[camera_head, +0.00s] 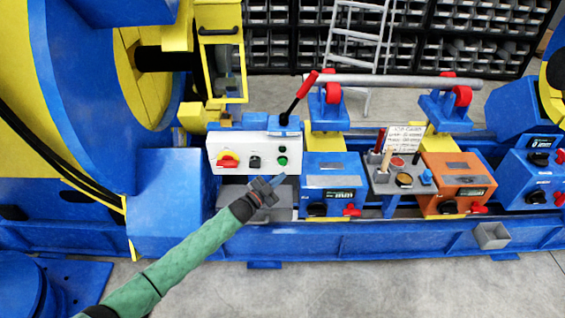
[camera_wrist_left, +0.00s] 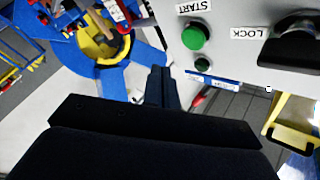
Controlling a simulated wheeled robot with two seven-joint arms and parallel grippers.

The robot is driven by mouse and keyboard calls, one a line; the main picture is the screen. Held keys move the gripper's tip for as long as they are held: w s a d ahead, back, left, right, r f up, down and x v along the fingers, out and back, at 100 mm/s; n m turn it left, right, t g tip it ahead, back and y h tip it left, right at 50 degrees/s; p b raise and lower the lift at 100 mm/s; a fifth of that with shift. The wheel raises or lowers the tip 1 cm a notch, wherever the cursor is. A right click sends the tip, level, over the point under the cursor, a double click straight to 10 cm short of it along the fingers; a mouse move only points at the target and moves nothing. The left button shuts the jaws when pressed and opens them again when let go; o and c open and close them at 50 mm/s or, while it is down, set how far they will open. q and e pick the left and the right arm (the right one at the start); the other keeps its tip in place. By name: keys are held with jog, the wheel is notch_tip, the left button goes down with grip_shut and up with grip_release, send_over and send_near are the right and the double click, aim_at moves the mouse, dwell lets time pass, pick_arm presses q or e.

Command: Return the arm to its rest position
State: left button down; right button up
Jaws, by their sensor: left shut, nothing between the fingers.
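My left arm comes in from the lower left in a green sleeve. Its gripper (camera_head: 277,181) is shut and empty, just below the right part of the white control panel (camera_head: 218,150). The panel carries a red and yellow switch (camera_head: 228,160), a black knob (camera_head: 254,162) and a green button (camera_head: 282,161). In the left wrist view the shut fingers (camera_wrist_left: 161,84) point at the space beside the panel, near the green START button (camera_wrist_left: 195,38). They look apart from it. A black LOCK knob (camera_wrist_left: 297,40) shows at the right. My right gripper is out of view.
A lever with a red grip (camera_head: 307,85) rises above the panel. Blue and orange control boxes (camera_head: 458,180) stand to the right on the blue rail (camera_head: 400,240). A metal bar (camera_head: 395,80) rests on red rollers. Grey floor (camera_head: 420,285) in front is clear.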

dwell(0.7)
